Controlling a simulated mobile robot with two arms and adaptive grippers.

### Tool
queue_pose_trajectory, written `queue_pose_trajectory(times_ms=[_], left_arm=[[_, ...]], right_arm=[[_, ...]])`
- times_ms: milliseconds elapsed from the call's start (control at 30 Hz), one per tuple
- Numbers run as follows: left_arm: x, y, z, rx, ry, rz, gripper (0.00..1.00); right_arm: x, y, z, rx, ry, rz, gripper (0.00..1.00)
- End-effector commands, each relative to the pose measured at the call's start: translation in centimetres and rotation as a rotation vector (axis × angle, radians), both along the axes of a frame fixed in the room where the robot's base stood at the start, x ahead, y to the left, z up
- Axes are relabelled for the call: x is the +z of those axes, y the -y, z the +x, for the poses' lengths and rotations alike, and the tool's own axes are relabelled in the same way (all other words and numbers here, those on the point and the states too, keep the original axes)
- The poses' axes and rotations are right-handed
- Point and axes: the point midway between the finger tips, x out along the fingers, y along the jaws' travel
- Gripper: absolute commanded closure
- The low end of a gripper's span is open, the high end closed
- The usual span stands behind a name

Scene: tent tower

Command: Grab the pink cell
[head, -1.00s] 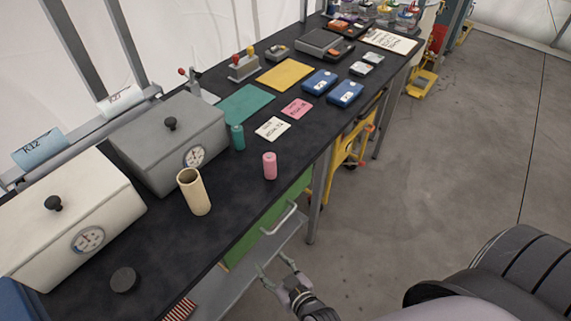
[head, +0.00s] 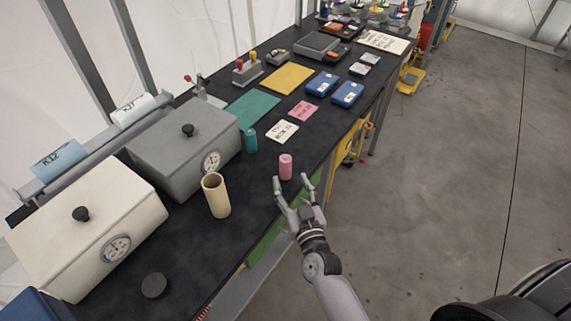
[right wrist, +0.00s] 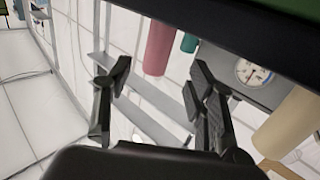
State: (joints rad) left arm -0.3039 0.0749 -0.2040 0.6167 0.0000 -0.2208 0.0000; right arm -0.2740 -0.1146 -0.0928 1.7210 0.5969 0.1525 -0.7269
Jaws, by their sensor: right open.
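The pink cell (head: 286,167) is a small upright cylinder near the front edge of the black table. In the right wrist view the pink cell (right wrist: 158,48) shows ahead, just beyond and between the fingertips, its end partly cut off by the table's dark edge. My right gripper (head: 293,183) is open and empty, just in front of the cell at the table edge, its fingers pointing towards it. The fingers also show apart in the right wrist view (right wrist: 158,72). I see no contact with the cell. My left gripper is not in view.
A teal cylinder (head: 251,141) stands behind and left of the cell, and a cream open tube (head: 215,195) stands to its left. A grey box (head: 170,150) and a white box (head: 75,235) with dials are further left. Cards (head: 282,131) lie behind.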

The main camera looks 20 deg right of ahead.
Motion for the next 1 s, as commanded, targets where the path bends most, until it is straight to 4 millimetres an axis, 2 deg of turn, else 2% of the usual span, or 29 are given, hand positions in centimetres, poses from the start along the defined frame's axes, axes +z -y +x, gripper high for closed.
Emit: queue_pose_trajectory(times_ms=[100,333,633,933,1000], left_arm=[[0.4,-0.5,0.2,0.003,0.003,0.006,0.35],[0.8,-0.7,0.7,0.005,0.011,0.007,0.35],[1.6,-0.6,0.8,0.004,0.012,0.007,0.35],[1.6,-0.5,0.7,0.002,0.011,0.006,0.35],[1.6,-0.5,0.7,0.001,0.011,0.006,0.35]], right_arm=[[0.1,0.1,1.6,0.000,0.000,0.000,0.49],[0.1,0.2,3.1,0.001,0.001,-0.001,0.49],[-0.1,0.6,7.0,0.000,0.001,-0.001,0.49],[-0.2,0.6,7.4,0.000,0.000,-0.001,0.49],[-0.2,0.6,7.4,0.000,0.000,0.000,0.53]])
